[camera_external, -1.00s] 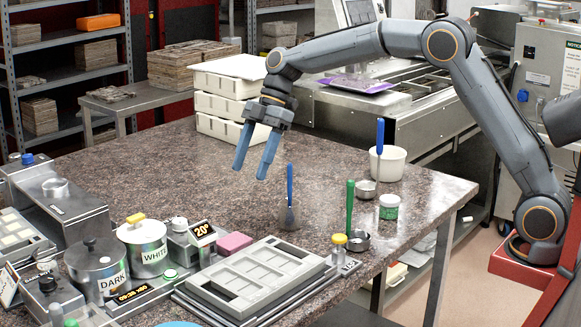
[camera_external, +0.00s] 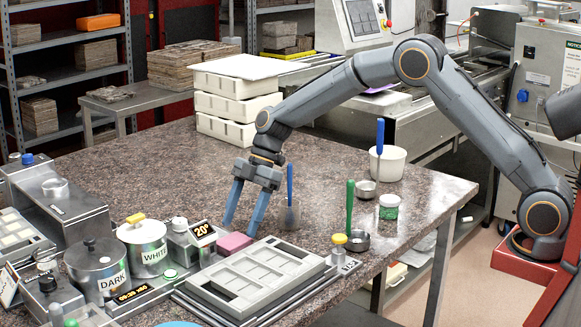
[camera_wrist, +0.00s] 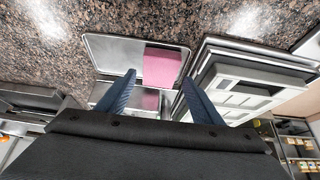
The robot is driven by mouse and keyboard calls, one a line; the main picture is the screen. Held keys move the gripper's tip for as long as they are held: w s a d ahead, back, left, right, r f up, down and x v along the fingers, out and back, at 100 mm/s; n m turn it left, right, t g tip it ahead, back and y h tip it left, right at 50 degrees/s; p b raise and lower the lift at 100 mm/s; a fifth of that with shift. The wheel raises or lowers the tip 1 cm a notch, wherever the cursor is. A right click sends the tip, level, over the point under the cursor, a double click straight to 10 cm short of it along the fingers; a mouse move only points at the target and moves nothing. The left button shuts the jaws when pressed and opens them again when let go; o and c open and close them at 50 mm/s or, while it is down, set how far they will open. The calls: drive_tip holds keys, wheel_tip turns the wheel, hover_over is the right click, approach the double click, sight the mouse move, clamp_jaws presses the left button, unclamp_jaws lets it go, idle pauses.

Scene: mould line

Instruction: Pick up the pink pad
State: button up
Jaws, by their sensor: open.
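In the wrist view the pink pad (camera_wrist: 161,68) lies at the right side of a shallow metal tray (camera_wrist: 108,52), beyond and between my fingertips. My gripper (camera_external: 242,230) is open and empty, with its blue fingers pointing down just above the pad. In the wrist view my gripper (camera_wrist: 158,80) has a finger on either side of the pad's lower part. The frames do not show it touching the pad.
The grey mould tray (camera_external: 257,305) lies close on the right. The white-labelled pot (camera_external: 143,262) and the 20° display unit (camera_external: 192,245) stand close on the left. A blue-handled brush (camera_external: 289,190) stands upright behind. The speckled countertop (camera_external: 140,165) behind is largely clear.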

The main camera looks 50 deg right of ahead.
sight(233, 240)
drive_tip(key=shift+p+x, duration=0.8)
drive_tip(key=shift+x, duration=1.2)
drive_tip(key=shift+a, duration=0.1)
drive_tip(key=c, duration=0.8)
drive_tip(key=shift+r, duration=0.1)
